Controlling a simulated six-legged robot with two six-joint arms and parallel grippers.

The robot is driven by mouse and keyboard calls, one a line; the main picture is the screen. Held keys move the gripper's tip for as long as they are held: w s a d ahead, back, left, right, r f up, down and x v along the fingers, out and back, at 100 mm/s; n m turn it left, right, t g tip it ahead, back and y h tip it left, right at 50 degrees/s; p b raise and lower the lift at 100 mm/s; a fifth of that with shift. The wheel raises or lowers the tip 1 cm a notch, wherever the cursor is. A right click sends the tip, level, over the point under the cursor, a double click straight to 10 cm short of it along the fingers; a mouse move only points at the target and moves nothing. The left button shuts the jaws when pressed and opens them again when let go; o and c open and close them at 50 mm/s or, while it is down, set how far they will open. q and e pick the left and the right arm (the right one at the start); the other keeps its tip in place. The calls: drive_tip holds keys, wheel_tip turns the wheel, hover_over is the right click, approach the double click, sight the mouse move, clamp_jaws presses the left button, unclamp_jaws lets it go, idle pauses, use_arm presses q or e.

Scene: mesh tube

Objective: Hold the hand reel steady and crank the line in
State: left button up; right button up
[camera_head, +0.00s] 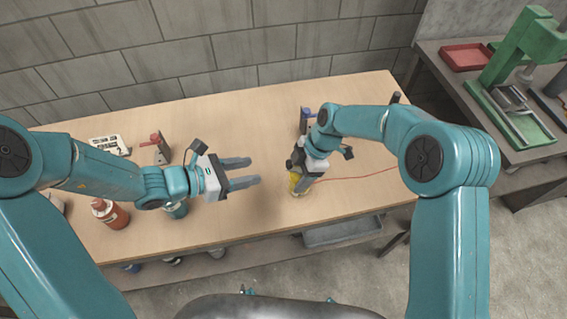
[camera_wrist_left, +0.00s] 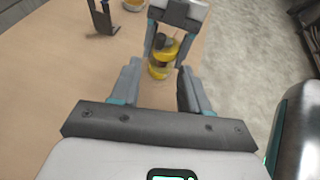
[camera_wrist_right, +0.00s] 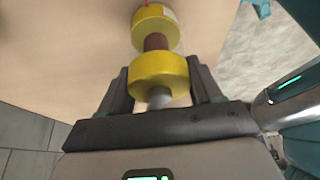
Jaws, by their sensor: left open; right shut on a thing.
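The yellow hand reel (camera_head: 297,183) is near the front edge of the bench, mostly hidden by my right gripper in the head view. In the right wrist view the reel (camera_wrist_right: 160,72) shows two yellow flanges, a dark red-brown core and a grey stub. My right gripper (camera_head: 302,182) is shut on the reel, its fingers on either side of the near end. The red line (camera_head: 355,178) runs from the reel to the right across the bench. My left gripper (camera_head: 252,172) is open and empty to the left of the reel, which also shows beyond its fingers in the left wrist view (camera_wrist_left: 162,58).
A red clamp-like tool (camera_head: 157,147), a white card (camera_head: 110,145) and a red bottle (camera_head: 110,214) are at the bench's left. A dark bracket (camera_head: 305,118) stands behind the right gripper. A green press (camera_head: 520,45) is on a side table at right. The bench (camera_head: 240,120) is clear at the back middle.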

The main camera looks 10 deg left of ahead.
use_arm(q)
drive_tip(key=x, duration=1.1)
drive_tip(key=shift+r, duration=0.1)
clamp_jaws()
